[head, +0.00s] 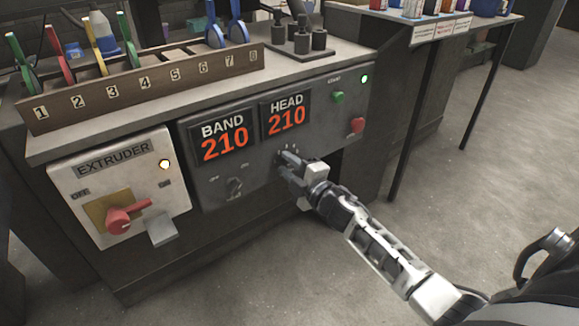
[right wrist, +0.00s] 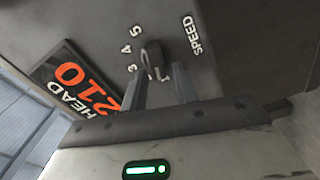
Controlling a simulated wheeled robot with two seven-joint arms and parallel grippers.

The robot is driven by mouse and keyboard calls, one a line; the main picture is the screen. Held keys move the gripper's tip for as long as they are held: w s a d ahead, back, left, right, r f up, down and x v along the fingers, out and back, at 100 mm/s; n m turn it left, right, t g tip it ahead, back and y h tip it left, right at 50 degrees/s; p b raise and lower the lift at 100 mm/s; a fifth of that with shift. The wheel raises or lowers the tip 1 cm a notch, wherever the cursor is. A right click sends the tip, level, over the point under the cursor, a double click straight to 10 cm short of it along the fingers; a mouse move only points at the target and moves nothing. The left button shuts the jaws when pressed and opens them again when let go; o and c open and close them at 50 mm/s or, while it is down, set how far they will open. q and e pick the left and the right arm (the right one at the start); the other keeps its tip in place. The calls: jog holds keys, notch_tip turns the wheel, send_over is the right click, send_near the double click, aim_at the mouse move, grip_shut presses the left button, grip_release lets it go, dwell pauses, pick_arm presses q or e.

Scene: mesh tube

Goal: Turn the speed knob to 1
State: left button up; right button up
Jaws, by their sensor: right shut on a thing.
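The dark speed knob (right wrist: 154,53) is on the grey control panel, beside the "SPEED" label (right wrist: 194,36) in the right wrist view. The numbers 5, 4 and 3 show around one side of it; the marks nearer my fingers are partly covered. My right gripper (right wrist: 160,82) is shut on the knob, one finger on each side. In the head view my right gripper (head: 283,160) is at the panel below the HEAD display and hides the knob. Which number the knob points at I cannot tell. My left gripper is not in view.
The HEAD display (head: 286,114) and BAND display (head: 224,137) both read 210. A green button (head: 338,97) and a red button (head: 356,125) are right of my gripper. The extruder box (head: 75,185) with its red switch (head: 120,219) is at left. Open floor lies in front.

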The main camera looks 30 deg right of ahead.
jog(key=shift+f+n, duration=0.15)
jog(key=shift+n, duration=0.15)
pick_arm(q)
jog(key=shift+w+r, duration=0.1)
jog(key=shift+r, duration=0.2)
pick_arm(e)
jog(key=o, duration=0.6)
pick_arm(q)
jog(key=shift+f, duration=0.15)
pick_arm(e)
jog(key=shift+o, duration=0.2)
jog(key=shift+s, duration=0.1)
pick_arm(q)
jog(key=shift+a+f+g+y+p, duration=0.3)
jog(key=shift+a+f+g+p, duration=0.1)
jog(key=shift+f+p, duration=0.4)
pick_arm(e)
jog(key=s+d, duration=0.1)
jog(key=s, duration=1.4)
jog(key=shift+s, duration=0.4)
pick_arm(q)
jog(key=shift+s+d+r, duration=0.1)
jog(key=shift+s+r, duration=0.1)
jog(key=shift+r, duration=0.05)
pick_arm(e)
jog(key=shift+d, duration=0.1)
